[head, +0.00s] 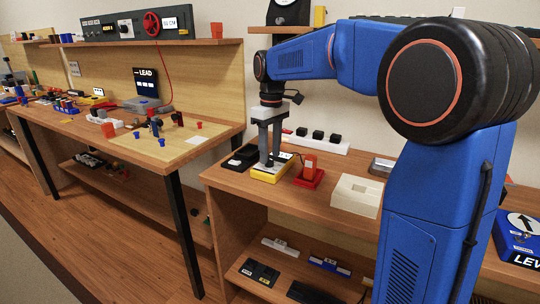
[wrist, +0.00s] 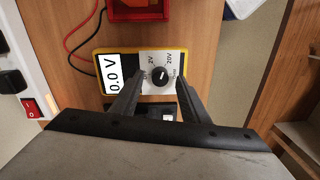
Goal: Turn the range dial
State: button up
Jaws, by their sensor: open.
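The range dial (wrist: 160,76) is a small round black knob with a white mark, on a white label with "2V" and "20V" on it. It sits on a yellow-edged meter (wrist: 96,53) whose display (wrist: 114,78) reads "0.0 V". My gripper (wrist: 158,85) is open, with one finger to each side of the dial; I cannot tell whether they touch it. In the head view my gripper (head: 271,163) points straight down over the yellow meter (head: 262,175) on the workbench. The dial is hidden there.
A red stand with an orange block (head: 308,176) is right of the meter. A black box (head: 241,159) is to its left, and a white power strip (head: 318,141) is behind. A cream box (head: 357,195) lies farther right. Red and black leads (wrist: 78,40) run beside the meter.

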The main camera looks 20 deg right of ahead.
jog(key=shift+f, duration=0.75)
jog(key=shift+c, duration=0.2)
grip_shut()
jog(key=shift+m, duration=0.3)
jog(key=m, duration=0.6)
jog(key=shift+m, duration=0.3)
jog(key=m, duration=0.6)
jog(key=shift+s+m, duration=0.1)
jog(key=shift+m, duration=0.2)
jog(key=shift+a, duration=0.1)
